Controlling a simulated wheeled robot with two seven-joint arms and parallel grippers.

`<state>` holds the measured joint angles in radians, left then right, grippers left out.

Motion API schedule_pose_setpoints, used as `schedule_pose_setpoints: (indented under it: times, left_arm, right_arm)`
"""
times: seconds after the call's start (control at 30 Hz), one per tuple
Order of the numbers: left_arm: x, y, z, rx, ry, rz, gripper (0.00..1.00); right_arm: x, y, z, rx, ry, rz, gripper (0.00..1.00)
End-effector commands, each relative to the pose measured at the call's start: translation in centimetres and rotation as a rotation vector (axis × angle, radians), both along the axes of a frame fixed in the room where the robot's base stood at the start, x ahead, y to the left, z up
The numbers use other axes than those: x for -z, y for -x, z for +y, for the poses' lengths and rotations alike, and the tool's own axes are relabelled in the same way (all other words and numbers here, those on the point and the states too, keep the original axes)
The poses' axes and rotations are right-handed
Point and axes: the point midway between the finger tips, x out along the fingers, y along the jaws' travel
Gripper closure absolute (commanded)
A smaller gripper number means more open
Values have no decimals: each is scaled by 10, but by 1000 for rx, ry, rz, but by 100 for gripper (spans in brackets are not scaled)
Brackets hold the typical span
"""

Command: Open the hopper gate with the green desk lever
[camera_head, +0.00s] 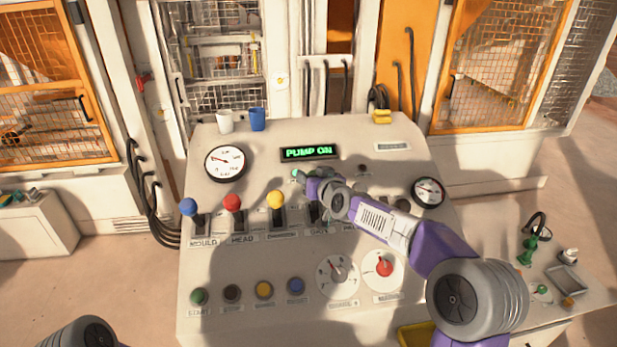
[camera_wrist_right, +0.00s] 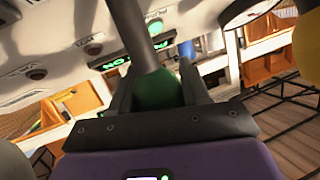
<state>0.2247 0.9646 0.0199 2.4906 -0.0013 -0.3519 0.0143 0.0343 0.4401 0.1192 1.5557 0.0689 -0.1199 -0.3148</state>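The green lever's round knob (camera_wrist_right: 157,90) sits between the two fingers of my right gripper (camera_wrist_right: 157,78) in the right wrist view, with a finger against each side. Its grey rod (camera_wrist_right: 132,35) runs up from the knob. In the head view my right gripper (camera_head: 308,182) covers most of the lever, above the fourth slot in the lever row; only a little green shows by the fingers. The slot's label is partly shaded. My left gripper is out of view; only a piece of my left arm shows at the lower left.
Blue (camera_head: 188,207), red (camera_head: 232,202) and yellow (camera_head: 276,199) levers stand left of my gripper. A lit display (camera_head: 310,152) reads PUMP ON. Cups, dials (camera_head: 225,162) and push buttons (camera_head: 264,289) sit on the desk. A side table (camera_head: 520,300) with small items is at right.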

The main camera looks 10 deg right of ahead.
Motion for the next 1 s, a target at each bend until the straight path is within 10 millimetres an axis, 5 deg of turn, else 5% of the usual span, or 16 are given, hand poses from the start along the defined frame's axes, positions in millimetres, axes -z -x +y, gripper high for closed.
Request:
schedule_pose_setpoints:
  times: [0.13,0.47,1.0]
  left_arm:
    - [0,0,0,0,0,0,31]
    - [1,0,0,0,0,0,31]
    - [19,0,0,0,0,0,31]
  right_arm:
    - [2,0,1,0,0,3,32]
    - [0,2,0,-1,0,1,32]
    - [-16,65,-12,0,0,1,32]
